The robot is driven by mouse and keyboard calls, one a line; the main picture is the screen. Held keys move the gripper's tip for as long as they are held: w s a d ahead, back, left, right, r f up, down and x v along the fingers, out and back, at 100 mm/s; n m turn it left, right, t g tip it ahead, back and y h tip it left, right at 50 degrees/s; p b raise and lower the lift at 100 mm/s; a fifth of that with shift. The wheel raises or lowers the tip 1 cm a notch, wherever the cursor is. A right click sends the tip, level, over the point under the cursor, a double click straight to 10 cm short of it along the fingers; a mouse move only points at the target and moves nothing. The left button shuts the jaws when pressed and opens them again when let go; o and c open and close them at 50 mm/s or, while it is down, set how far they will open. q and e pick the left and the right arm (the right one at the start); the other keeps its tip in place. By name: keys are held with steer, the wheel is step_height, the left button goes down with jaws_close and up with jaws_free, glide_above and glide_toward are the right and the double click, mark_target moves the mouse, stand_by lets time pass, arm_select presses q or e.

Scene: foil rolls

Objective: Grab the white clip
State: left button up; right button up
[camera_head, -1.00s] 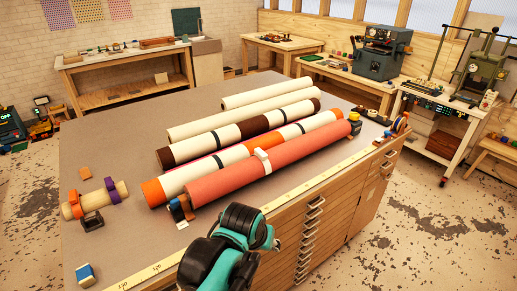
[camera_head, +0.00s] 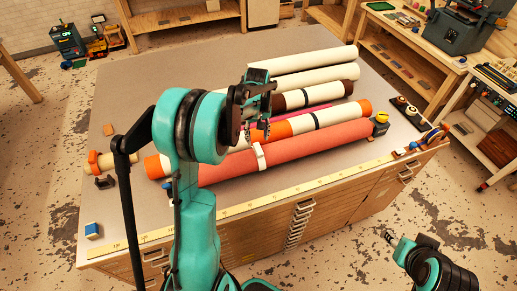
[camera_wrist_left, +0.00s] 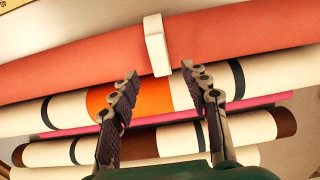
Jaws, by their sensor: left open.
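The white clip (camera_head: 259,156) is on the salmon-red foil roll (camera_head: 300,150), near its middle. It also shows in the left wrist view (camera_wrist_left: 156,45), as a narrow white band around the visible side of the roll. My left gripper (camera_head: 262,130) is above the rolls, with its fingers pointing down near the clip. In the left wrist view my left gripper (camera_wrist_left: 161,72) is open and empty, its fingertips either side of the clip's lower end; contact cannot be told. My right gripper (camera_head: 391,238) is at the lower right, off the table, too small to read.
Several cream, brown and orange-banded rolls (camera_head: 310,78) lie behind the salmon roll. A yellow ruler strip (camera_head: 290,192) runs along the table's front edge. Small tools (camera_head: 405,108) lie at the right end, a small blue block (camera_head: 93,231) at the front left.

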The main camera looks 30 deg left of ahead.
mark_target(258, 148)
arm_select(q)
steer(key=f, duration=0.5)
steer(key=shift+s+d+f, duration=0.1)
steer(key=shift+s+d, duration=0.05)
steer(key=shift+d, duration=0.1)
jaws_close()
